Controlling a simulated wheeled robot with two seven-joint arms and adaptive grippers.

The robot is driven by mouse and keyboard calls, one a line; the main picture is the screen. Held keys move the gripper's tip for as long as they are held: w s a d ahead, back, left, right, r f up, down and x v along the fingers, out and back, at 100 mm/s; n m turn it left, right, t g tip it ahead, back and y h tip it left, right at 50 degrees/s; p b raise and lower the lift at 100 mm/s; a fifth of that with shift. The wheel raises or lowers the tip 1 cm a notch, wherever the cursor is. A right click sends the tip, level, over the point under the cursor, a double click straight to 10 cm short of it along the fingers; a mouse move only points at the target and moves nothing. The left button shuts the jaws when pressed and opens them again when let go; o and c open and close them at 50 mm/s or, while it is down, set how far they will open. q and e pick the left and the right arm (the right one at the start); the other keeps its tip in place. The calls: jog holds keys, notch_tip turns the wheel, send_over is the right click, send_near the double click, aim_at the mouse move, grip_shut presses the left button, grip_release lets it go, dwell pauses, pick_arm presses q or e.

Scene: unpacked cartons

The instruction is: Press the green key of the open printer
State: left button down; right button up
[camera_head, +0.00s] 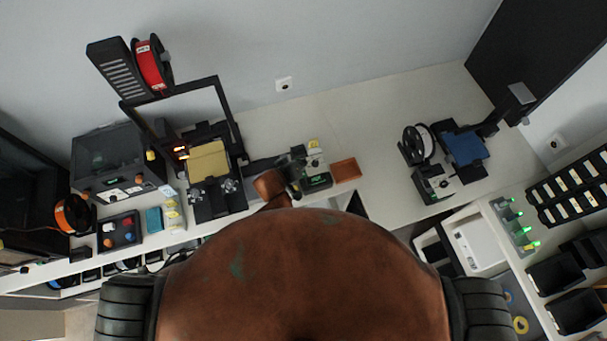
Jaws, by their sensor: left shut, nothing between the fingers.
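The open printer (208,160) is the black open-frame one with a gold bed, left of the middle. To its right stands a small control box (316,170) with a pale top and a dark green patch on its front. My left gripper (296,172) is shut and empty, at the left side of this box. From this steep view I cannot tell whether its fingertips touch the box. The gripper and arm hide part of the box, and I cannot make out the green key clearly. My right gripper is not in view.
A closed dark printer (115,162) stands at the left. An orange-brown tray (346,170) lies just right of the box. A small printer with a blue bed (466,147) stands farther right. The bench (370,130) is clear between them.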

pick_arm(q)
jog(key=b, duration=0.4)
send_over(305, 172)
jog(key=s+a, duration=0.1)
jog(key=s, duration=0.1)
jog(key=f, duration=0.4)
jog(key=shift+w+a+f, duration=0.15)
jog(key=shift+w+f, duration=0.05)
jog(key=shift+f, duration=0.15)
jog(key=shift+f+b, duration=0.4)
jog(key=shift+f, duration=0.4)
jog(key=shift+f, duration=0.2)
jog(key=shift+f, duration=0.25)
jog(key=shift+f, duration=0.55)
dwell(0.3)
dwell(0.3)
jog(key=shift+r+p, duration=0.95)
jog(key=shift+p, duration=0.1)
